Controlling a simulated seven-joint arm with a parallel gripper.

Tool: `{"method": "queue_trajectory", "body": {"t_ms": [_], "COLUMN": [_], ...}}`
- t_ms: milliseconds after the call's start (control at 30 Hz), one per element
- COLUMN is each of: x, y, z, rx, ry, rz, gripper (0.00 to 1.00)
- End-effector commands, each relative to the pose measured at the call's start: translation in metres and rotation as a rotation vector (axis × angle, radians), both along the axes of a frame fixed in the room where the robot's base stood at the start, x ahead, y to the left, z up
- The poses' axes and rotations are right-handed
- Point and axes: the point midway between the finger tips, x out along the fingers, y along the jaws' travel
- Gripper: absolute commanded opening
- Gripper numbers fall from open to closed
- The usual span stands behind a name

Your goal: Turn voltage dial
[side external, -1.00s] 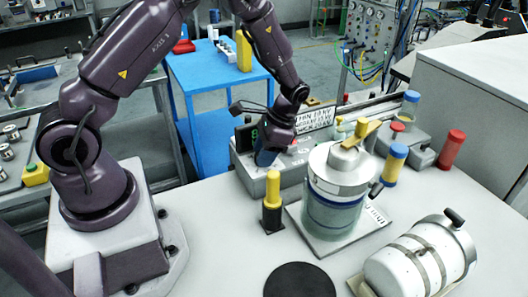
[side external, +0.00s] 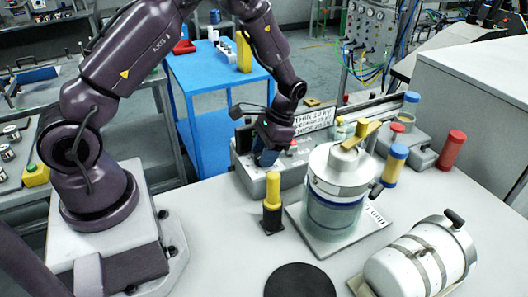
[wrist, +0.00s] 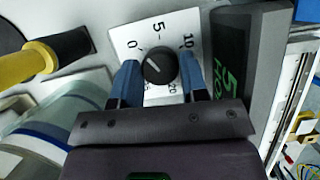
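The voltage dial (wrist: 159,67) is a round black knob with a pale pointer line on a white scale plate (wrist: 155,31) marked 0, 5, 10 and 20. Its pointer faces up-left in the wrist view, toward the part of the scale between 0 and 5. My gripper (wrist: 159,79) has blue fingers on either side of the knob, with narrow gaps visible, so it looks open around it. In the side external view my gripper (side external: 265,158) is down at the control box (side external: 254,175), and the dial is hidden there.
A dark display (wrist: 245,65) with green characters stands right of the dial. A voltage sign (side external: 313,120) is behind the box. A yellow-topped black post (side external: 272,203) and a lidded glass vessel (side external: 335,190) stand close by. A black disc (side external: 299,281) lies in front.

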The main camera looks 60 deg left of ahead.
Motion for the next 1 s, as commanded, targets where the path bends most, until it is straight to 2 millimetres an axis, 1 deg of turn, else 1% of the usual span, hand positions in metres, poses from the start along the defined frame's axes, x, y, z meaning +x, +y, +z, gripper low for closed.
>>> {"method": "queue_trajectory", "body": {"t_ms": [33, 67, 100, 367, 467, 567, 800, 900, 1000], "x": [0.000, 0.000, 0.000, 0.001, 0.003, 0.009, 0.030, 0.037, 0.043], "y": [0.000, 0.000, 0.000, 0.000, 0.000, 0.000, -0.002, -0.002, -0.003], "z": [0.000, 0.000, 0.000, 0.001, 0.006, 0.019, 0.069, 0.088, 0.103], "rx": [0.000, 0.000, 0.000, 0.000, 0.000, 0.001, 0.001, 0.001, 0.000], "ry": [-0.001, -0.001, -0.001, -0.001, -0.002, -0.005, -0.007, -0.006, -0.005], "rz": [-0.001, -0.001, -0.001, -0.001, -0.001, -0.002, -0.003, -0.003, -0.002], "gripper": [0.52, 0.59, 0.63, 0.63, 0.63, 0.63, 0.63, 0.63, 0.63]}}
